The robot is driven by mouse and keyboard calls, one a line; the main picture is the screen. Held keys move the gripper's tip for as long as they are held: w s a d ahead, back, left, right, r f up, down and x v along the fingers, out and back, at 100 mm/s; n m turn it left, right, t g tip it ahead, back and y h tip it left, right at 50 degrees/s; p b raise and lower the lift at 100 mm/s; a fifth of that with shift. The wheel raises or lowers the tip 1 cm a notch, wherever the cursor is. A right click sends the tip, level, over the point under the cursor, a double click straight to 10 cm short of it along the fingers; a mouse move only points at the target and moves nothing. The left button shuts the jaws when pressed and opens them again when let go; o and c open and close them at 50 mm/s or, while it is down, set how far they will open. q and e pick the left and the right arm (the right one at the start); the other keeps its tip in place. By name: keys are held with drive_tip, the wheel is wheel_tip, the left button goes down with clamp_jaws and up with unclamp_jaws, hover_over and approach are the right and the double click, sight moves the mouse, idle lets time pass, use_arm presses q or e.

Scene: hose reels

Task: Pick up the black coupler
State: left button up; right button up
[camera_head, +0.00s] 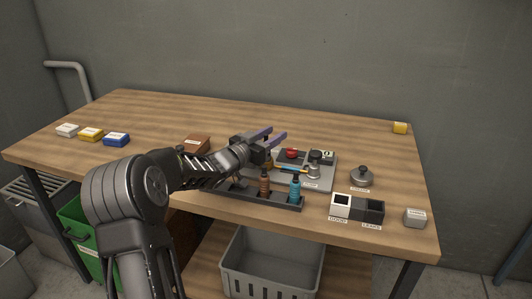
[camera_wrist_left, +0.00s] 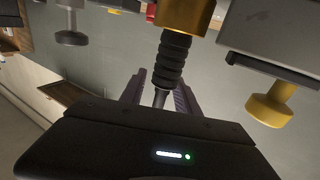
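In the wrist view a black ribbed piece (camera_wrist_left: 173,58), which looks like the black coupler, runs from a brass-yellow fitting (camera_wrist_left: 186,15) down toward my left gripper (camera_wrist_left: 160,92). Its narrow dark end shows between the two purple fingers, which are apart; I cannot tell whether they touch it. The black coupler is not clearly visible there, perhaps hidden by the gripper. My right gripper is not in view.
A dark rack (camera_head: 250,196) holds a brown coupler (camera_head: 264,186) and a teal coupler (camera_head: 295,188). The grey plate (camera_head: 322,179) carries a red button (camera_head: 291,153). White and black bins (camera_head: 357,208) stand front right. The wooden bench's (camera_head: 375,150) right rear is mostly clear.

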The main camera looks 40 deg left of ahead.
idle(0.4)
use_arm(q)
clamp_jaws()
idle(1.3)
